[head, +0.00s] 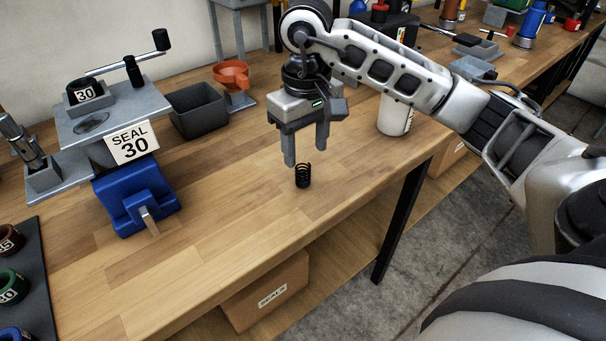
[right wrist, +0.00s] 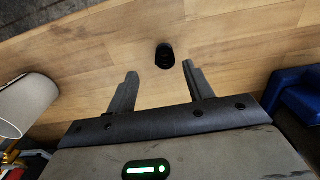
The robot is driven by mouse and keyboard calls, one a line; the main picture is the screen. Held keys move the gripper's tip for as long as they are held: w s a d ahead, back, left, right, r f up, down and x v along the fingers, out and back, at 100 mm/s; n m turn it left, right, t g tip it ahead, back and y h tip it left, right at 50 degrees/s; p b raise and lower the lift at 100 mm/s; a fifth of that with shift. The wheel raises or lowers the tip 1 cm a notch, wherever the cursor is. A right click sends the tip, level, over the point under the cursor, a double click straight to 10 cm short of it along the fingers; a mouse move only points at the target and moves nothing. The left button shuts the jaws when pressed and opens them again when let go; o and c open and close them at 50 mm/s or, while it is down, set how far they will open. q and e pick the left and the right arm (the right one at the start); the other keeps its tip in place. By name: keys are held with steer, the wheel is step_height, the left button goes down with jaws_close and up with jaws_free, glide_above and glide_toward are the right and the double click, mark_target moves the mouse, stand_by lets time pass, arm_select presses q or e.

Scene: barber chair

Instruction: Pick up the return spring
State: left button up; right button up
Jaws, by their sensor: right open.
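The return spring (head: 303,175) is a small black coil standing upright on the wooden workbench (head: 230,215), fairly near its front edge. My right gripper (head: 306,158) points down just above and behind the spring, with its two fingers apart and nothing between them. The spring looks free of both fingers. My left gripper is not in view.
A blue vise (head: 135,195) under a plate marked SEAL 30 stands to the left. A grey bin (head: 198,110) and an orange funnel (head: 231,75) are behind. A white cylinder (head: 395,115) stands right of the gripper. The bench around the spring is clear.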

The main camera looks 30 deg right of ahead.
mark_target(303, 175)
steer(key=shift+s+a+f+p, duration=0.1)
steer(key=shift+a+f+p, duration=0.1)
steer(key=shift+f, duration=0.7)
steer(key=shift+w+a+f+p, duration=0.1)
steer(key=shift+f+p, duration=0.05)
steer(key=shift+f, duration=0.8)
steer(key=shift+s+a+f+p, duration=0.1)
steer(key=shift+f+p, duration=0.1)
steer(key=shift+f, duration=0.7)
steer(key=c, duration=1.1)
